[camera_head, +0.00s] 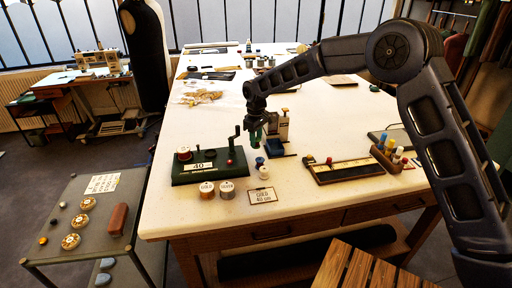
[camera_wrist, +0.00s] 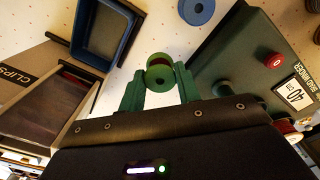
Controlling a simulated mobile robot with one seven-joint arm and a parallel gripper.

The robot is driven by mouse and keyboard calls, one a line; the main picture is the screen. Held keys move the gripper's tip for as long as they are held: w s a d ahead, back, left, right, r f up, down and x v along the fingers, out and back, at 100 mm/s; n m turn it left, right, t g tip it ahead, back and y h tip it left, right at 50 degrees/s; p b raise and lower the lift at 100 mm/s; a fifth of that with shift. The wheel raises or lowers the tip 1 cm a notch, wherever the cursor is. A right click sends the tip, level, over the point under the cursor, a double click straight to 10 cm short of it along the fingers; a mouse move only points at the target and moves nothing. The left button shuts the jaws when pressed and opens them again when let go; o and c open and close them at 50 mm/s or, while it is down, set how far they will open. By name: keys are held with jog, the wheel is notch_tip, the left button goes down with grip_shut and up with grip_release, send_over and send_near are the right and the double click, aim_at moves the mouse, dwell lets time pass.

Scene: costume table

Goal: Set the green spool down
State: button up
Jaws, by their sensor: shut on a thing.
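The green spool (camera_wrist: 159,74) is between the two green fingertips of my gripper (camera_wrist: 160,83) in the wrist view. The jaws are shut on it, and a dark red band shows between its flanges. In the head view my gripper (camera_head: 257,136) is above the white table (camera_head: 180,128), right of the winder's crank. The spool is too small there to tell apart from the green fingers. The green braid winder (camera_head: 210,168), marked 40, stands left of my gripper; it also shows at the right of the wrist view (camera_wrist: 228,65).
A blue tray (camera_head: 275,147) lies right of my gripper. Small blue-and-white spools (camera_head: 264,173) stand in front, near a "GOLD 40 cm" card (camera_head: 262,196). Two labelled spools (camera_head: 227,189) stand before the winder. A clips box (camera_wrist: 65,110) shows in the wrist view.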

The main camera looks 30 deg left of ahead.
jog(key=shift+f, duration=2.05)
jog(key=shift+f, duration=0.1)
jog(key=o, duration=1)
notch_tip(320, 180, up, 12)
jog(key=shift+r, duration=0.1)
